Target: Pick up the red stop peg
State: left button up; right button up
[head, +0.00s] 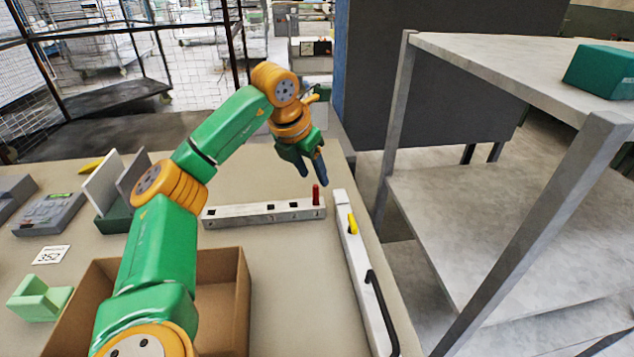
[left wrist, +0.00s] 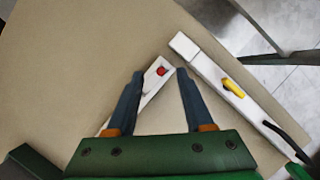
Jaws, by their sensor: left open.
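The red stop peg (head: 316,194) stands upright at the right end of a pale grey bar (head: 240,214) lying on the table. In the left wrist view the peg (left wrist: 161,71) shows from above as a small red disc on the bar's end. My left gripper (head: 313,167) is open and empty. In the head view it hangs just behind and above the peg, fingers pointing down. In the wrist view the peg appears between and just beyond the fingertips (left wrist: 158,73). My right gripper is in neither view.
A second white bar with a yellow piece (head: 352,223) and black handle (head: 381,312) lies along the table's right edge. A cardboard box (head: 242,300) stands in front. A grey shelf rack (head: 480,210) stands to the right. Bare table lies between box and bars.

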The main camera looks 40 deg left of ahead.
aim_at(314, 187)
pick_arm(q)
jog(key=x, duration=0.3)
jog(key=s+x, duration=0.1)
jog(key=x, duration=0.1)
jog(key=shift+w+f+p, duration=0.1)
jog(key=shift+f+p, duration=0.3)
jog(key=shift+w+f, duration=0.15)
grip_shut()
